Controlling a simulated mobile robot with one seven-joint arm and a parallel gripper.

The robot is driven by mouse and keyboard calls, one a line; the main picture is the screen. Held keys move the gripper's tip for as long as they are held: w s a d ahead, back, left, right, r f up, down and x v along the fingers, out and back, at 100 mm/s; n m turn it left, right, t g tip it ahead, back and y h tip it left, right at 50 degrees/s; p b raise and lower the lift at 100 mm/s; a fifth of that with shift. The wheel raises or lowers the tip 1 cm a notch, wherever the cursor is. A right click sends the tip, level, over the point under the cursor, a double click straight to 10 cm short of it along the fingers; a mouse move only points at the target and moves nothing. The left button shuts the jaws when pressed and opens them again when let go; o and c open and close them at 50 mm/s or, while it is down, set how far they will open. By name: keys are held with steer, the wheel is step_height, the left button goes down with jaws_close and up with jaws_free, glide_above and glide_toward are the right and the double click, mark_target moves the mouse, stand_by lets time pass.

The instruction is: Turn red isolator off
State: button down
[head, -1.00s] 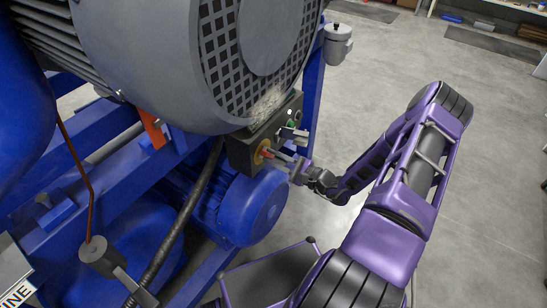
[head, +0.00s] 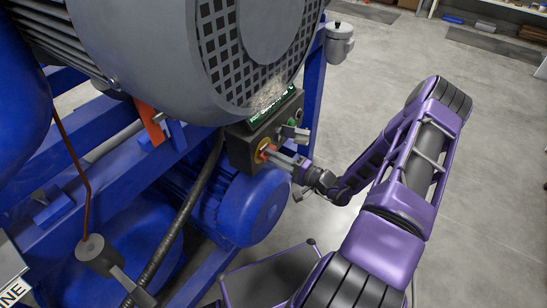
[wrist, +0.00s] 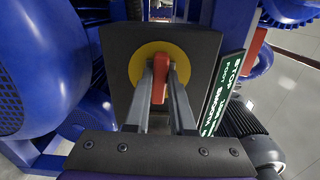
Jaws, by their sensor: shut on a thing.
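The red isolator handle (wrist: 159,80) sits at the centre of a yellow disc (wrist: 178,55) on the face of a dark control box (wrist: 120,60). It runs upright in the wrist view. My gripper (wrist: 161,68) reaches straight at the box, with one finger on each side of the handle, shut on it. In the head view, the dark box (head: 238,153) hangs under the big grey motor. My gripper (head: 270,152) meets the disc (head: 261,147) there, and its fingers hide most of the handle.
A sign with pale lettering (wrist: 222,92) stands close to the right of my fingers in the wrist view. The grey motor housing (head: 150,60) overhangs the box. Blue frame beams (head: 314,95) and a dark hose (head: 185,215) are nearby. Open floor (head: 480,130) lies to the right.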

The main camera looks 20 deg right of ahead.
steer(key=shift+n, duration=0.4)
steer(key=c, duration=0.8)
jaws_free()
steer(key=shift+o, duration=0.2)
steer(key=v, duration=1.7)
steer(key=shift+s+p, duration=0.25)
steer(key=shift+p, duration=0.15)
steer(key=shift+d, duration=0.15)
